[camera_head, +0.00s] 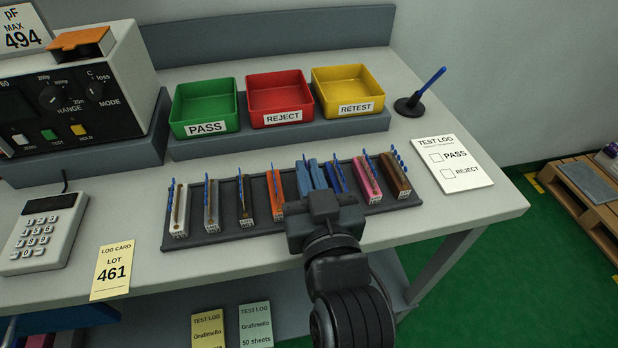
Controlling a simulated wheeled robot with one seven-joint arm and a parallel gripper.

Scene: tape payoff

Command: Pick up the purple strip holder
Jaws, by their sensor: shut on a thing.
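A row of upright strip holders stands on a dark rack (226,235). From left they are white (181,225), grey (212,220), dark brown (245,215), orange (276,200), then blue (339,181), pink (366,182) and brown (394,180) right of my gripper. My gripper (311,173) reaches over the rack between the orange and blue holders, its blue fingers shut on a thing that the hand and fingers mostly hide. I see no clear purple surface, so I cannot confirm its colour or whether it is off the rack.
Green (206,108), red (279,97) and yellow (348,91) bins stand behind the rack. A meter (70,95) and calculator (44,232) are left. A pen in a holder (410,106) and test log sheet (451,163) are right. Neighbouring holders stand close to my fingers.

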